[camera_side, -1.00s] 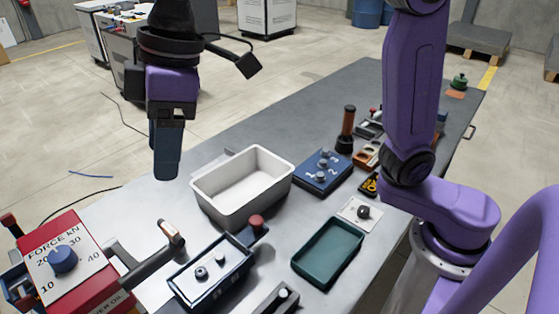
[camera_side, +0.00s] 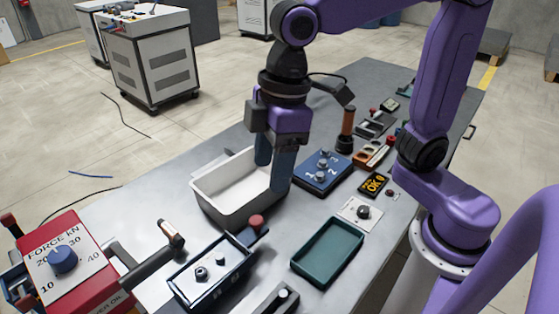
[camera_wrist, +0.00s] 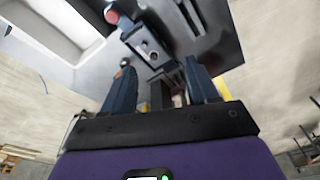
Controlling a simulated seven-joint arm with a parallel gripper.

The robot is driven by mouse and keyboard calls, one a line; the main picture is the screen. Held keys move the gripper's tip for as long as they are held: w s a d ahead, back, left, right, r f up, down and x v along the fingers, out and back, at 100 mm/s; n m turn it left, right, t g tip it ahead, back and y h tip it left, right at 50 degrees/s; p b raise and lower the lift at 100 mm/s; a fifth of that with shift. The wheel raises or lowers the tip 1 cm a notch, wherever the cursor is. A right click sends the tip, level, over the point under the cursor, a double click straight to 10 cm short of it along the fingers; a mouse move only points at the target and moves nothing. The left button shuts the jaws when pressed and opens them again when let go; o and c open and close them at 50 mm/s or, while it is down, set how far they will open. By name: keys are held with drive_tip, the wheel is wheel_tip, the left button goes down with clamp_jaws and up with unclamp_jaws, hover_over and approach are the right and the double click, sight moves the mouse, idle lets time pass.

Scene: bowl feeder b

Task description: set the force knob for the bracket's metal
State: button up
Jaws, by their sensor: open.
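The force knob (camera_side: 62,260) is a blue round knob on the sloped white dial of a red press (camera_side: 88,288) at the lower left in the side view. The dial reads FORCE kN with 10, 20, 30 and 40 around the knob. I cannot tell which number the knob points to. My gripper (camera_side: 271,178) is open, with its blue fingers pointing down over the right side of the white bin, well to the right of the knob. Its spread fingers show in the wrist view (camera_wrist: 160,88) with nothing visible held between them. I cannot make out a bracket for certain.
A white bin (camera_side: 213,204) stands mid-table. In front are a dark blue fixture box (camera_side: 212,270) with a red-topped lever (camera_side: 256,222) and a green tray (camera_side: 328,252). A blue box numbered 1 and 2 (camera_side: 322,172) and an OK display (camera_side: 374,184) stand to the right.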

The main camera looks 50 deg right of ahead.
drive_tip(key=shift+s+d+f, duration=0.25)
drive_tip(key=shift+s+d, duration=0.1)
drive_tip(key=shift+d, duration=0.2)
drive_tip(key=shift+a, duration=0.1)
wheel_tip(320, 180, up, 14)
drive_tip(key=n+y, duration=0.3)
drive_tip(key=n, duration=0.2)
hover_over(59, 254)
drive_tip(key=d, duration=0.7)
drive_tip(key=shift+g, duration=0.3)
drive_tip(key=x, duration=1.7)
drive_tip(key=shift+d+f, duration=0.25)
drive_tip(key=shift+f, duration=0.15)
drive_tip(key=c, duration=1)
